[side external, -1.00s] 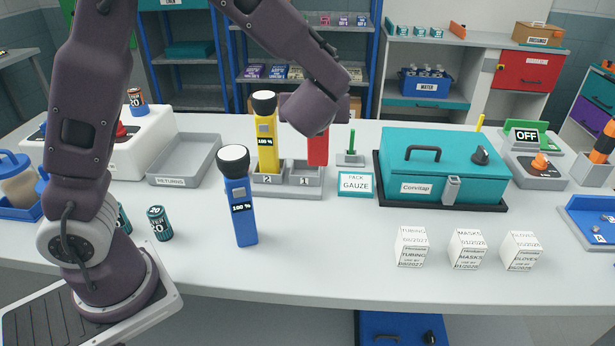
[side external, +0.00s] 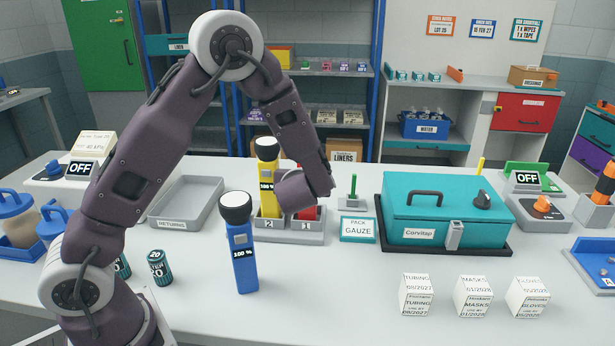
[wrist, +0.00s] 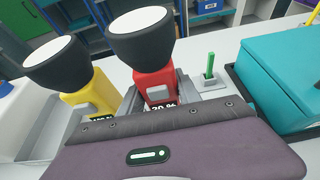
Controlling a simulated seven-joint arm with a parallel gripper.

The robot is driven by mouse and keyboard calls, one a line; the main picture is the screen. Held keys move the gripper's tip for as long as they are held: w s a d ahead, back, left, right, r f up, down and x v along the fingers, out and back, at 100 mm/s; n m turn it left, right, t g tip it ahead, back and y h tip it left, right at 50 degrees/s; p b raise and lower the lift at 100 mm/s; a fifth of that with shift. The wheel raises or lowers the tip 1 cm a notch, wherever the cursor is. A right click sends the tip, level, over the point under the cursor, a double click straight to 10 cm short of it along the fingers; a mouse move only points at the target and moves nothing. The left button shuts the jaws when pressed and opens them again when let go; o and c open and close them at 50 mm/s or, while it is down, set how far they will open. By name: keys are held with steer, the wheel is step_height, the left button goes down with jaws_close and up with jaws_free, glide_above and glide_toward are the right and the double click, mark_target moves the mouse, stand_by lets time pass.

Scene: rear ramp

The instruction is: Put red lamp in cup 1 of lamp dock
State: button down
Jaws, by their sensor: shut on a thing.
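The red lamp (wrist: 155,82) has a black head with a white lens and stands nearly upright in the wrist view. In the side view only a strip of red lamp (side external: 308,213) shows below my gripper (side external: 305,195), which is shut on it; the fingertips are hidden. The lamp's lower end is at cup 1 of the grey lamp dock (side external: 290,239), behind the front wall marked 1. I cannot tell whether it rests on the cup's bottom. A yellow lamp (side external: 267,180) stands in cup 2, left of the red one.
A blue lamp (side external: 241,250) stands on the table in front of the dock. A grey returns tray (side external: 187,204) is to the left. A gauze sign (side external: 357,229), a small green peg (side external: 353,187) and a teal case (side external: 440,205) stand to the right. The front middle table is clear.

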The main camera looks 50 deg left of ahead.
steer(key=shift+f, duration=0.1)
steer(key=c, duration=0.8)
jaws_free()
steer(key=shift+c, duration=0.2)
steer(key=v, duration=1.2)
